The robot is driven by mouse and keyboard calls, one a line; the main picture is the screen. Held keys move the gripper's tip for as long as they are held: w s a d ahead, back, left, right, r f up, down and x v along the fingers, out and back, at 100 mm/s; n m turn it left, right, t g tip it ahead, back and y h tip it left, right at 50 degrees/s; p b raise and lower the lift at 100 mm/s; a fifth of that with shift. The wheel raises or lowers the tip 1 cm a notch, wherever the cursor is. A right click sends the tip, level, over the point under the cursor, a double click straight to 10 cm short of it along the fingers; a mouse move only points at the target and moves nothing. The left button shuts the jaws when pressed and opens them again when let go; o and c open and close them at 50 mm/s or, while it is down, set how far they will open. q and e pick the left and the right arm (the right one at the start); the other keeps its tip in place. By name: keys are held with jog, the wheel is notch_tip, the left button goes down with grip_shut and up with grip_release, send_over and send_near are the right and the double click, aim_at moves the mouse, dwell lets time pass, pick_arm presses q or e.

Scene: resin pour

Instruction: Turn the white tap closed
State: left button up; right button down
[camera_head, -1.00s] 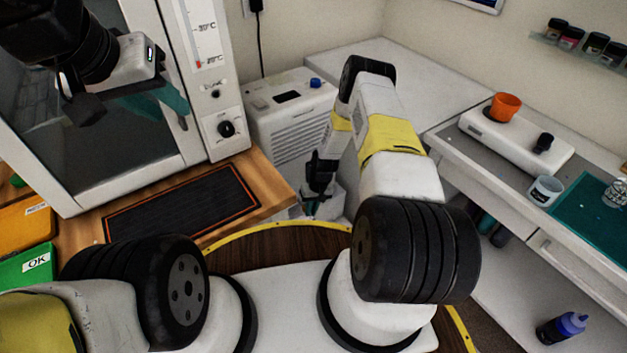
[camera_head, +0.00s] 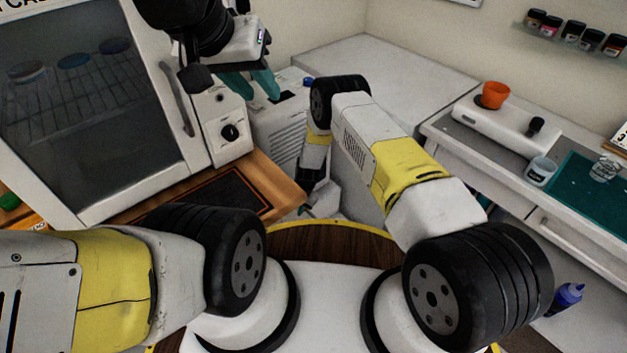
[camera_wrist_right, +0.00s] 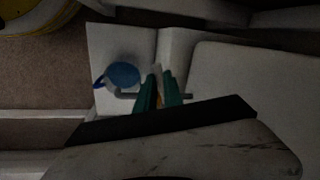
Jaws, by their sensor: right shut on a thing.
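The white tap (camera_wrist_right: 156,72) shows in the right wrist view as a small pale piece between the teal fingertips of my right gripper (camera_wrist_right: 158,92). The gripper is shut on it. A grey pipe (camera_wrist_right: 125,95) runs across there, beside a round blue thing (camera_wrist_right: 123,75). How far the tap is turned cannot be told. In the head view my right gripper (camera_head: 304,210) is low beside the white cabinet, small and partly hidden by my arm. My left gripper (camera_head: 252,86) is raised in front of the oven's right side, its teal fingers apart and empty.
The oven (camera_head: 90,95) stands at left, with a dark mat (camera_head: 225,195) on the wooden bench before it. A white unit (camera_head: 280,130) stands behind my right gripper.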

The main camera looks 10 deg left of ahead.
jog(key=shift+w+a+m+t, duration=0.25)
jog(key=shift+a+m, duration=0.2)
jog(key=shift+m, duration=0.55)
jog(key=shift+w+a+m+t, duration=0.15)
jog(key=shift+w+a+m, duration=0.2)
jog(key=shift+m, duration=0.65)
jog(key=shift+a, duration=0.1)
jog(key=c, duration=1.5)
grip_release()
jog(key=shift+s+r, duration=0.1)
jog(key=v, duration=0.7)
jog(key=shift+r, duration=0.35)
